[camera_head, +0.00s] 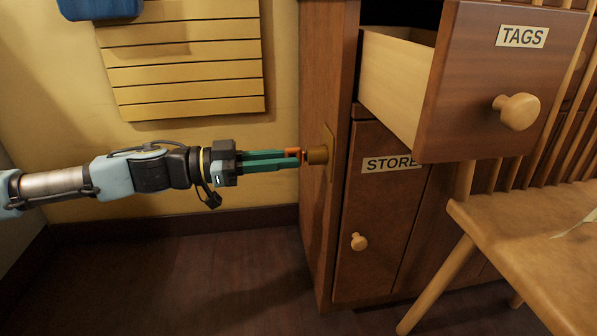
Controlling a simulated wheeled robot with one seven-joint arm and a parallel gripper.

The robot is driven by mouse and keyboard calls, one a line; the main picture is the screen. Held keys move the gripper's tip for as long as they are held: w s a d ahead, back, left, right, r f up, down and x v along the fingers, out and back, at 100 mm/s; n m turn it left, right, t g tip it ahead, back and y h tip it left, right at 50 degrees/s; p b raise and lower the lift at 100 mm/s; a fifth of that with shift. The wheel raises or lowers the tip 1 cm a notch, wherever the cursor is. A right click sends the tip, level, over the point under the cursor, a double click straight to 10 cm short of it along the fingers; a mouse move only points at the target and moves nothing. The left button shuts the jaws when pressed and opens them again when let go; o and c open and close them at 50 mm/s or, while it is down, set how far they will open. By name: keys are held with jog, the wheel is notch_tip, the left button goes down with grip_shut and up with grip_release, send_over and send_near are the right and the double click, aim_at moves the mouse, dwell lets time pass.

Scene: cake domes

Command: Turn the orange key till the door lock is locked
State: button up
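The orange key (293,153) shows as a small orange piece at the fingertips of my gripper (298,160). It points at the brass lock cylinder (318,155) on a plate on the cabinet's left side. My gripper comes in level from the left, its green fingers close together around the key. The fingers hide most of the key. I cannot tell how far the key sits in the lock or how it is turned. The door (385,205) labelled STORE, with a round wooden knob (359,242), looks closed on the cabinet front.
The TAGS drawer (462,90) is pulled open above the door. A wooden chair (530,225) stands at the right, before the cabinet. A slatted wooden panel (185,65) hangs on the yellow wall behind my arm. The dark floor (180,280) below my arm is clear.

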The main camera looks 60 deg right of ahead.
jog(key=shift+o, duration=1)
jog(key=shift+r, duration=0.15)
jog(key=v, duration=0.6)
jog(key=p+v, duration=0.3)
jog(key=v, duration=0.7)
jog(key=shift+w+a+p, duration=0.2)
jog(key=shift+w+p, duration=0.1)
jog(key=shift+w, duration=0.05)
